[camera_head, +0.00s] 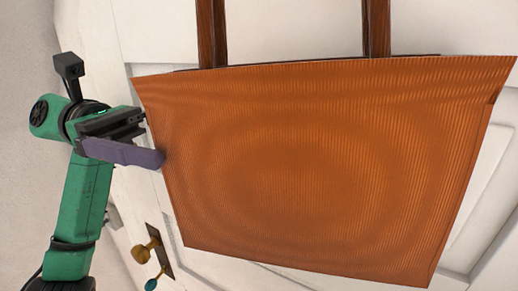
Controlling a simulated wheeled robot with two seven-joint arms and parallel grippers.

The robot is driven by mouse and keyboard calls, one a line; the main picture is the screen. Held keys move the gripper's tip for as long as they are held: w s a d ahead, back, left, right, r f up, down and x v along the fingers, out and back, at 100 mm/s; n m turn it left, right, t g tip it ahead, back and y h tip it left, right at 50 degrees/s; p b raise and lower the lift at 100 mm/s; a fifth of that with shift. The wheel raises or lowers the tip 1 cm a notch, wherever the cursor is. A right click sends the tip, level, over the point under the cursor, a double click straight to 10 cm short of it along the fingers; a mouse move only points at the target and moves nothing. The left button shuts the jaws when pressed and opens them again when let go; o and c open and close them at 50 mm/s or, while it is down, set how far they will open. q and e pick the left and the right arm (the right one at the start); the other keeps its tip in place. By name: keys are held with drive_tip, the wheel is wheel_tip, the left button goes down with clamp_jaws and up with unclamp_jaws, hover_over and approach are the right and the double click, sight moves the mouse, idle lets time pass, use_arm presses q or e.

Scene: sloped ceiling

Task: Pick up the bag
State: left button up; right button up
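The bag (320,170) is large, orange-brown and finely ribbed. It fills most of the head view, slightly tilted, with its wide top edge up. Two brown straps (376,28) rise from it and run out of the top of the picture. My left gripper (150,139) is at the bag's left edge, below its upper left corner. Its purple finger's tip overlaps that edge; I cannot tell whether it touches the bag. Its finger gap is not clear. My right gripper is not in view, and what holds the bag's straps is out of sight.
A white panelled door (290,30) is behind the bag. A brass knob (146,251) on a dark plate shows below my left gripper. A plain pale wall (25,130) is at the far left. The bag hides most of what lies behind it.

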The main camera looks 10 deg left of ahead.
sight(205, 141)
use_arm(q)
drive_tip(key=p+x, duration=0.1)
drive_tip(key=x, duration=0.3)
drive_tip(key=shift+d+p, duration=0.25)
drive_tip(key=shift+p, duration=0.1)
drive_tip(key=shift+s+d, duration=0.2)
drive_tip(key=shift+d, duration=0.1)
drive_tip(key=shift+s+d, duration=0.1)
drive_tip(key=shift+c, duration=0.3)
drive_tip(key=c, duration=0.5)
drive_tip(key=shift+w, duration=0.25)
clamp_jaws()
drive_tip(key=shift+a, duration=0.2)
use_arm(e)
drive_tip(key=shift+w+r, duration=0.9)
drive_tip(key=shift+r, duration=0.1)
use_arm(q)
drive_tip(key=shift+r, duration=0.2)
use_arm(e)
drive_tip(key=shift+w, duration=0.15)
